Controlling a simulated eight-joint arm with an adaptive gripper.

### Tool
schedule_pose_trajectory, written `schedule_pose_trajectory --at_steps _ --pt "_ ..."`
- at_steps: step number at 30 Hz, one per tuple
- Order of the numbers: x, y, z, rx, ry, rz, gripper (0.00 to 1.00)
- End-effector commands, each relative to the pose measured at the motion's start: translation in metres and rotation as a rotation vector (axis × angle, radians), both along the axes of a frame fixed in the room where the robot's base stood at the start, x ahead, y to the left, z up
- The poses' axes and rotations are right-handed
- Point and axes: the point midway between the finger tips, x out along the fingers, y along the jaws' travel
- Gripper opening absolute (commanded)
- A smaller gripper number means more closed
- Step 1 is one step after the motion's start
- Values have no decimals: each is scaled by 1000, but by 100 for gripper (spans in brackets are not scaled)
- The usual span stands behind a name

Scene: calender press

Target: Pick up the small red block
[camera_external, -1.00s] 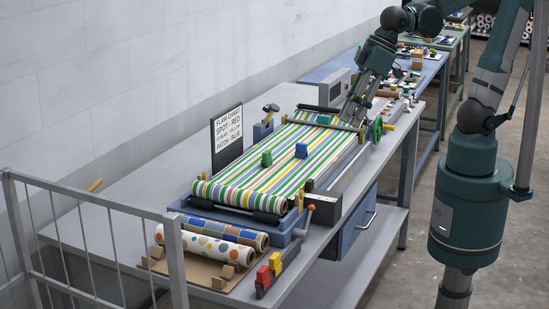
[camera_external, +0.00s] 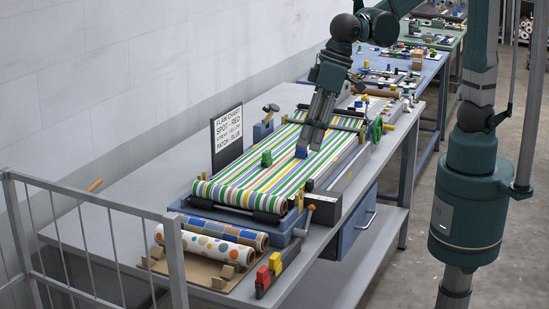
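A green block (camera_external: 267,158) stands on the cloth left of the blue one. A flaw chart sign (camera_external: 227,138) stands at the left. Patterned rolls (camera_external: 210,246) lie in front of the press. A metal railing (camera_external: 95,208) is nearest the camera.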

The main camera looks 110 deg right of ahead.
Motion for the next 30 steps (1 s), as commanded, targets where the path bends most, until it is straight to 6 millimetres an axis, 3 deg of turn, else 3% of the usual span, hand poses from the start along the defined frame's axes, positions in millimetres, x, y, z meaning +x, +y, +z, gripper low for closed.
schedule_pose_trajectory --at_steps 14,30 --pt "68 43 -43 14 76 -109 32" --pt "133 96 -113 12 153 -242 32"
